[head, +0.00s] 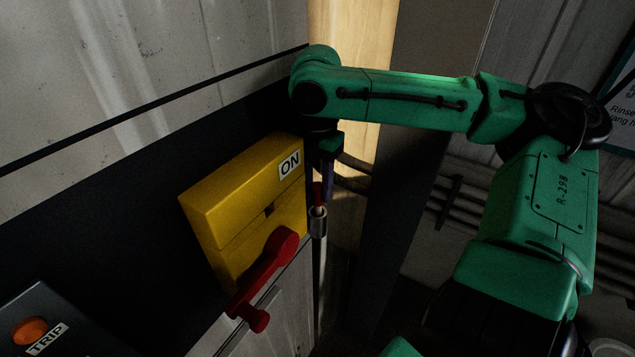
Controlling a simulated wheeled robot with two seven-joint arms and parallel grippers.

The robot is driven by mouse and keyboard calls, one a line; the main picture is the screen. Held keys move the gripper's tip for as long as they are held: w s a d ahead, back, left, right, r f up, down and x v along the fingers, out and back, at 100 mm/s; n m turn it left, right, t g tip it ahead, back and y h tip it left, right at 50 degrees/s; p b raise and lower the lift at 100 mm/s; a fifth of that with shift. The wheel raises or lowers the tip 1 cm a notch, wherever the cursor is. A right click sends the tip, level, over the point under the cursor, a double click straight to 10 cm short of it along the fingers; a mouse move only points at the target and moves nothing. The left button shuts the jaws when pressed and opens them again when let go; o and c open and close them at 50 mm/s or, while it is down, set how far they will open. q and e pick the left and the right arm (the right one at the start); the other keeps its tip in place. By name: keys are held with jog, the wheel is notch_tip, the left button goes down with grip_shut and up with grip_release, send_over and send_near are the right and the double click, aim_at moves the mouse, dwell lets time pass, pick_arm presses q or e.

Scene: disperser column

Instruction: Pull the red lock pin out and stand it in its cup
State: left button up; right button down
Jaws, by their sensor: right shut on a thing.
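The red lock pin (318,194) shows as a short red length just right of the yellow switch box (245,205). My right gripper (321,184) points down from the end of my green arm and is shut on the pin. The gripper's fingers are dark and partly in shadow, and they hide the pin's upper part. The cup (318,222), a small grey metal cylinder, is directly below the pin in the picture. The pin's lower end meets the cup's mouth in view; I cannot tell whether it is inside. My left gripper is not in view.
A red lever handle (265,273) sticks out from the yellow box, close left of the cup. A dark box with an orange TRIP button (30,331) is at bottom left. Pipes (430,207) run along the wall behind my arm.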

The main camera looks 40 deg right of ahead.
jog(key=shift+c, duration=2.4)
grip_release()
jog(key=shift+d, duration=0.1)
notch_tip(320, 180, up, 15)
jog(key=shift+f+b, duration=0.2)
jog(key=shift+b, duration=0.2)
jog(key=shift+f, duration=0.1)
